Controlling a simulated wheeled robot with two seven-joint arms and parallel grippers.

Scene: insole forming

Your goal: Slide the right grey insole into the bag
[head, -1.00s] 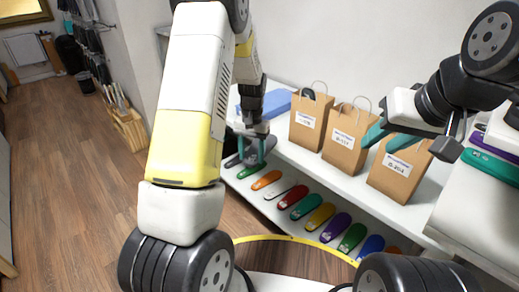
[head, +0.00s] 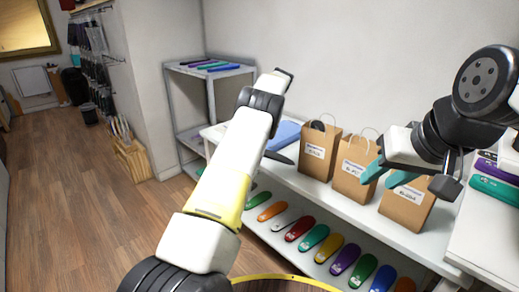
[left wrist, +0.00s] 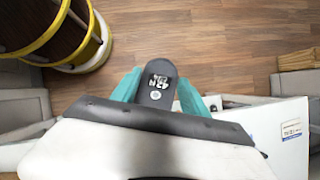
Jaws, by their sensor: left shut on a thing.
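My left gripper (left wrist: 158,90) is shut on a dark grey insole (left wrist: 158,82) with a white printed mark, between its teal fingers in the left wrist view. In the head view my left arm hides this gripper; a dark grey tip (head: 281,158) beside the arm looks like part of the insole. Three brown paper bags with white labels stand upright on the white shelf: left (head: 316,168), middle (head: 350,183) and right (head: 405,213). Something dark shows in the left bag's mouth. My right gripper (head: 387,175) is open and empty, in front of the middle and right bags.
Several coloured insoles (head: 299,228) lie in a row on the lower shelf. A blue object (head: 284,134) lies at the upper shelf's left end. A grey rack (head: 210,67) with more insoles stands behind. Purple and teal insoles (head: 495,190) lie on a white surface at the right.

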